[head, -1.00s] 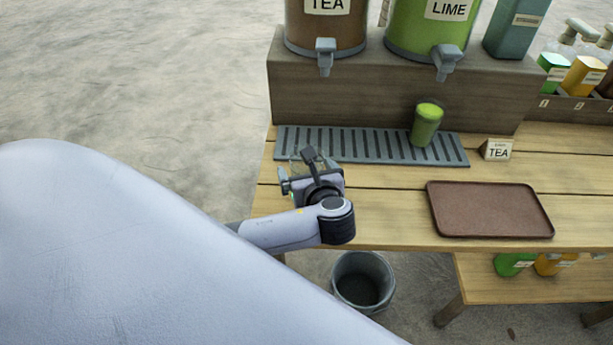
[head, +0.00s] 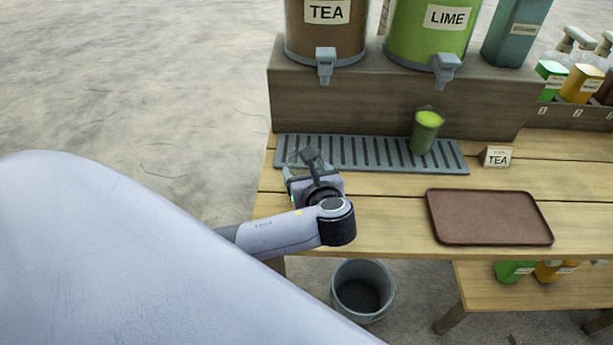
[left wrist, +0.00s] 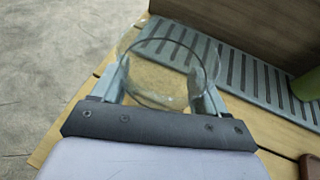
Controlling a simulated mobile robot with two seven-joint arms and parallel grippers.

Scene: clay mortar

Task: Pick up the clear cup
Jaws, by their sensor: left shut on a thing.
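The clear cup (left wrist: 168,75) stands between the two fingers of my left gripper (left wrist: 160,92) in the left wrist view, with a finger against each side. My left gripper is shut on it. In the head view the gripper (head: 303,172) is at the left end of the drip tray, and the see-through cup (head: 296,157) shows faintly behind it, partly hidden. I cannot tell whether the cup's base touches the surface. My right gripper is not in view.
The grey slatted drip tray (head: 375,153) holds a green-filled cup (head: 426,132) toward its right. The tea dispenser (head: 326,35) and lime dispenser (head: 430,35) stand behind. A brown tray (head: 490,217) and tea sign (head: 497,157) are at right. A bucket (head: 362,290) is below.

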